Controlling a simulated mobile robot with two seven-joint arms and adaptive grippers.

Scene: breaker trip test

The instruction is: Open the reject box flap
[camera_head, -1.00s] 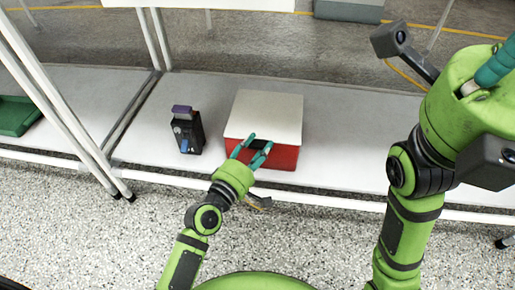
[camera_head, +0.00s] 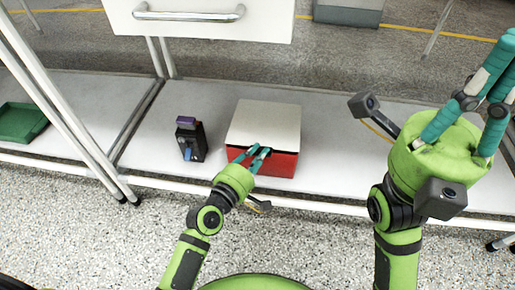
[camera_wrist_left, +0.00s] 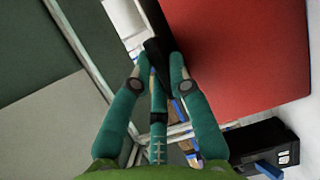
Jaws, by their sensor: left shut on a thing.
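The reject box (camera_head: 282,165) is red, with a pale flap (camera_head: 264,121) lying over its top. It stands on the white lower shelf. My left gripper (camera_head: 261,149) is at the front upper edge of the box, its fingers drawn together. In the left wrist view, its fingers (camera_wrist_left: 160,62) are shut on a dark piece, apparently the flap's handle, beside the red box wall (camera_wrist_left: 235,45). My right gripper (camera_head: 478,108) is raised at the right, away from the box. Its fingertips are cut off or overlapping, so its opening is unclear.
A dark device (camera_head: 190,141) with a purple top and blue part stands left of the box. A green tray (camera_head: 22,122) lies far left. White table legs (camera_head: 75,115) and a drawer front with a handle (camera_head: 190,13) stand nearby. The shelf right of the box is clear.

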